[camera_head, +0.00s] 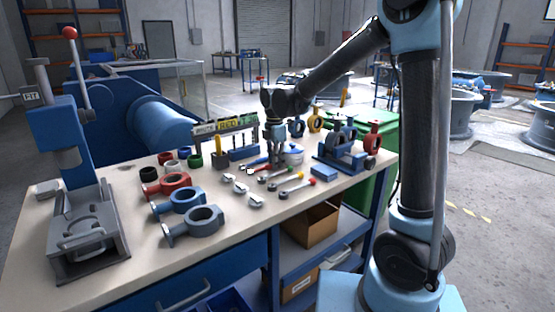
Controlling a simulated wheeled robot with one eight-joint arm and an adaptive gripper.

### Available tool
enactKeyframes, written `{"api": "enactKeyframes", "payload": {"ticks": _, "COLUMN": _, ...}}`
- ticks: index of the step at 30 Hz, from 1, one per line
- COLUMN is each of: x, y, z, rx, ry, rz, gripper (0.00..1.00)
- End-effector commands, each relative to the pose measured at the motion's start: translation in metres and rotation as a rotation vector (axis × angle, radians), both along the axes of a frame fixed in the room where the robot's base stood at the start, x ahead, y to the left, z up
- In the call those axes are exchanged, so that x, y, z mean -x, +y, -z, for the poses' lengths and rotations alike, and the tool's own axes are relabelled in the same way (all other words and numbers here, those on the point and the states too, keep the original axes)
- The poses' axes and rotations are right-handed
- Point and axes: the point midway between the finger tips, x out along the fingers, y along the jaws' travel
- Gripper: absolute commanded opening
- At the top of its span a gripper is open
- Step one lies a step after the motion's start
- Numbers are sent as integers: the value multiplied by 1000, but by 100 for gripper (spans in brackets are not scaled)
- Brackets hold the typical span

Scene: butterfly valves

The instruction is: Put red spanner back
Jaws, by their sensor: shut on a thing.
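My gripper (275,160) points straight down over the middle of the workbench, low among the tools. Its jaws are shut on a thin red spanner (259,168), which appears small at the tabletop; the grip itself is partly hidden. I cannot tell whether the held spanner touches the table.
The workbench (110,285) carries a grey-blue press (70,160) at left, and red (165,183), blue (180,200) and grey (195,222) valve bodies. A blue stand with valves (345,150) is to the right. A labelled rack (225,128) stands behind. The front right tabletop is clear.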

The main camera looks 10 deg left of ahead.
Motion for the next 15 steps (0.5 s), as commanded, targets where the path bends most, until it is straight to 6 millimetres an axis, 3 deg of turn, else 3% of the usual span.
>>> {"api": "enactKeyframes", "payload": {"ticks": 10, "x": 0, "y": 0, "z": 2, "rx": 0, "ry": 0, "rz": 0, "gripper": 0}}
{"api": "enactKeyframes", "payload": {"ticks": 11, "x": 0, "y": 0, "z": 2, "rx": 0, "ry": 0, "rz": 0, "gripper": 18}}
{"api": "enactKeyframes", "payload": {"ticks": 12, "x": 0, "y": 0, "z": 2, "rx": 0, "ry": 0, "rz": 0, "gripper": 27}}
{"api": "enactKeyframes", "payload": {"ticks": 14, "x": 0, "y": 0, "z": 2, "rx": 0, "ry": 0, "rz": 0, "gripper": 39}}
{"api": "enactKeyframes", "payload": {"ticks": 15, "x": 0, "y": 0, "z": 2, "rx": 0, "ry": 0, "rz": 1, "gripper": 39}}
